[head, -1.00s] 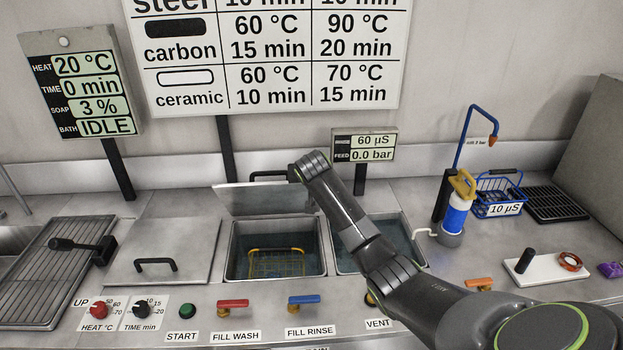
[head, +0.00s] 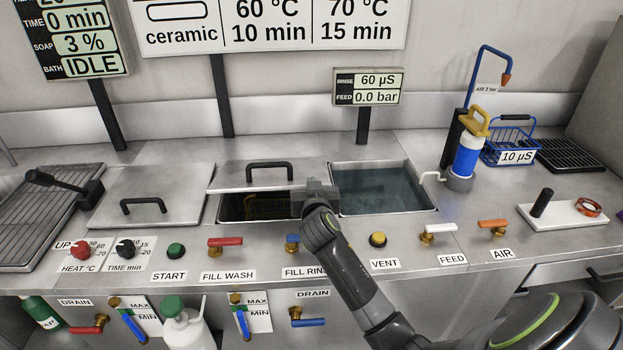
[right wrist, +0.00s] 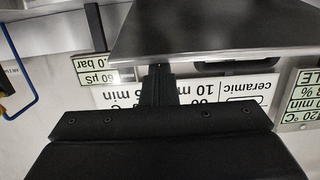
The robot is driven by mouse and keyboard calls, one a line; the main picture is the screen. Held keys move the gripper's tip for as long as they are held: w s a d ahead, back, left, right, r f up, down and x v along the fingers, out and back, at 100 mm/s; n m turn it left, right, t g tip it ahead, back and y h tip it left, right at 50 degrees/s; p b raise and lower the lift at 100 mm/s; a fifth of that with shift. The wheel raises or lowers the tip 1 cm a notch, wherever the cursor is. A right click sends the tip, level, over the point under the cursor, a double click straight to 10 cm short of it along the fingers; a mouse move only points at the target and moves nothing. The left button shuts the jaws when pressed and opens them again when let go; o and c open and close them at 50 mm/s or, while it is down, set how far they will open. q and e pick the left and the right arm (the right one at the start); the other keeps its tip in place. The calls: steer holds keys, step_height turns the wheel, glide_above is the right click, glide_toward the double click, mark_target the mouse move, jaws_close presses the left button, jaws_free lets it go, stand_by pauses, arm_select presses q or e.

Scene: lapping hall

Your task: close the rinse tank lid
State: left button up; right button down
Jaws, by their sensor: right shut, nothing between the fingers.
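A grey metal lid (head: 235,177) with a black handle (head: 270,170) is hinged at the back of the middle tank (head: 235,208). It is tilted partway down. A dark strip of the tank opening, with a yellow basket (head: 262,207) inside, shows below its front edge. My right gripper (head: 316,192) is shut and empty at the lid's front right corner; whether it touches the lid I cannot tell. In the right wrist view, the lid (right wrist: 210,30) spans the top, beyond my black gripper (right wrist: 165,118). My left gripper is out of view.
A second tank (head: 380,188), holding water, is open to the right. A flat lid (head: 150,195) lies to the left. Knobs and valve levers, including the red fill wash lever (head: 225,242), line the front edge. A blue and white bottle (head: 467,155) stands right.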

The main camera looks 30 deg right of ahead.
steer(key=shift+s+a+f+b, duration=0.2)
steer(key=shift+f+b, duration=0.2)
steer(key=shift+f, duration=0.35)
steer(key=shift+s+a+f+b, duration=0.1)
steer(key=shift+s+f+b, duration=0.2)
steer(key=shift+f, duration=0.4)
steer(key=shift+w+d, duration=0.1)
